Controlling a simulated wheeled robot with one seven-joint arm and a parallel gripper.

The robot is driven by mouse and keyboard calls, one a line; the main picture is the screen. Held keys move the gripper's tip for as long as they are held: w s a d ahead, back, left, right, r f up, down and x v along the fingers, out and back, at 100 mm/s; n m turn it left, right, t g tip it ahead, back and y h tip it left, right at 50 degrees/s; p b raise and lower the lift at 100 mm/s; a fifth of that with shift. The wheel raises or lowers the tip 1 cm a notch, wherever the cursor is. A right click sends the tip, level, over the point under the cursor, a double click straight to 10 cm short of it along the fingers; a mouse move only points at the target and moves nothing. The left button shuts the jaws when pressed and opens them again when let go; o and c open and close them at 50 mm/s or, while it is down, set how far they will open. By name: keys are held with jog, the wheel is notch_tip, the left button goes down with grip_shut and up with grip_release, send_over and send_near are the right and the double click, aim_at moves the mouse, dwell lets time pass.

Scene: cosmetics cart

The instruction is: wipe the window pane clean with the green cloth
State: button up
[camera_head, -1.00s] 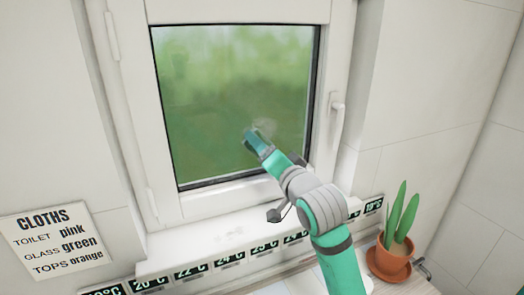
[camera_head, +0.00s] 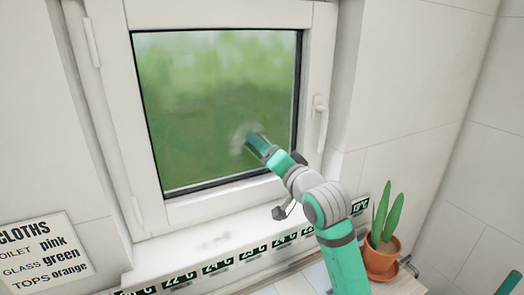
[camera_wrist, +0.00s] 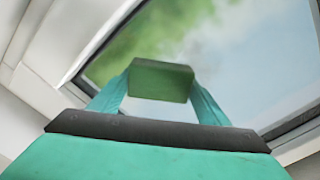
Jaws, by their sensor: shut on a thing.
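The window pane (camera_head: 200,90) sits in a white frame, with blurred green behind it. A pale greyish smudge (camera_head: 239,139) shows on its lower right part, just left of my gripper (camera_head: 256,142). My gripper points at the pane; in the wrist view its two teal fingers are closed on the sides of a dark green block-like piece, the green cloth (camera_wrist: 160,78). The cloth is at or very near the glass; I cannot tell if it touches. In the head view the cloth is mostly hidden by the gripper.
The window handle (camera_head: 320,118) is on the right of the frame. A potted plant (camera_head: 381,255) stands at lower right. A cloths sign (camera_head: 45,252) hangs at left. A temperature strip (camera_head: 217,267) runs below the sill.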

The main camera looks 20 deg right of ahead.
aim_at(243, 135)
jog(key=shift+d, duration=0.95)
jog(key=shift+s+r, duration=0.2)
jog(key=shift+r, duration=0.8)
jog(key=shift+w+a, duration=0.15)
jog(key=shift+a, duration=0.6)
jog(key=shift+w+a, duration=0.1)
jog(key=shift+a, duration=0.6)
jog(key=shift+s+a, duration=0.1)
jog(key=shift+a, duration=1.2)
jog(key=shift+s+a, duration=0.2)
jog(key=shift+a, duration=1.45)
jog(key=shift+w+a, duration=0.2)
jog(key=shift+a, duration=0.9)
jog(key=shift+a+r, duration=0.15)
jog(key=shift+a, duration=0.15)
jog(key=shift+r, duration=0.7)
jog(key=shift+s+d+r, duration=0.1)
jog(key=shift+d+r, duration=0.05)
jog(key=shift+d, duration=0.05)
jog(key=shift+s+d, duration=0.1)
jog(key=shift+d, duration=1.1)
jog(key=shift+w+d, duration=0.25)
jog(key=shift+d, duration=2.05)
